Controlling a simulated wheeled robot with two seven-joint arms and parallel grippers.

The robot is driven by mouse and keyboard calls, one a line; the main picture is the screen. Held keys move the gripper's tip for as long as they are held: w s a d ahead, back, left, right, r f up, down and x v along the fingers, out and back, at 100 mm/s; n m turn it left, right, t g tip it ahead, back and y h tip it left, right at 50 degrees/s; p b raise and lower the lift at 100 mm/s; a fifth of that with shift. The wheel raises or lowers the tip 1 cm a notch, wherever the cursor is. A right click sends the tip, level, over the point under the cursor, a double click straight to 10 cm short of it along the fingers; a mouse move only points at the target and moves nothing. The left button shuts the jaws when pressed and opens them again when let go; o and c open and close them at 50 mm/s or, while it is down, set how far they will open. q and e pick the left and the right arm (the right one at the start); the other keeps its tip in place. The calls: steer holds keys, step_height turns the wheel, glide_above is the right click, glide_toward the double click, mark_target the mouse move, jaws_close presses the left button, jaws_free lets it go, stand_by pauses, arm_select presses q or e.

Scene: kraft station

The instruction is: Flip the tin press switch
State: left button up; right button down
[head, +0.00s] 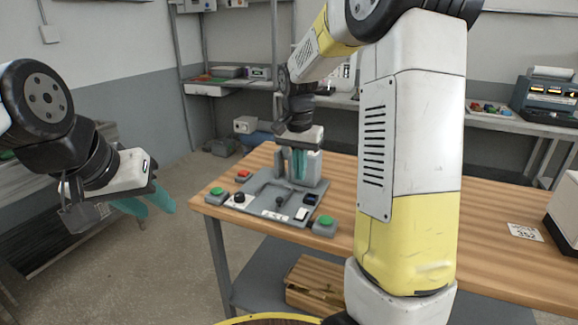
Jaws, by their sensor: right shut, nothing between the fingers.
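The tin press (262,196) is a grey machine on the near left part of the wooden table. Its base plate carries a dark switch-like block (311,199), a white rocker-like piece (301,214), a black knob (239,198) and a small lever (279,202). I cannot tell which one is the press switch. My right gripper (299,178) is shut and empty, pointing down at the back of the press, in front of its upright part. Whether its fingertips touch anything is unclear. My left gripper (156,208) is open and empty, left of the table.
Green buttons stand at the press's left (217,191) and right (325,221) corners, and a red button (243,174) behind. My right arm hides the table's middle. A wooden crate (315,283) is on the lower shelf. A white label (525,231) lies on the right.

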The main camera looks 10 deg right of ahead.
mark_target(303, 210)
steer(key=shift+r, duration=0.45)
steer(key=shift+w+d+t, duration=0.3)
steer(key=shift+w, duration=0.3)
steer(key=f, duration=0.4)
steer(key=w+f, duration=0.1)
steer(key=f, duration=0.4)
steer(key=d+f, duration=0.1)
steer(key=f, duration=0.3)
steer(key=shift+w+f, duration=0.35)
steer(key=shift+f, duration=0.05)
steer(key=shift+d, duration=0.1)
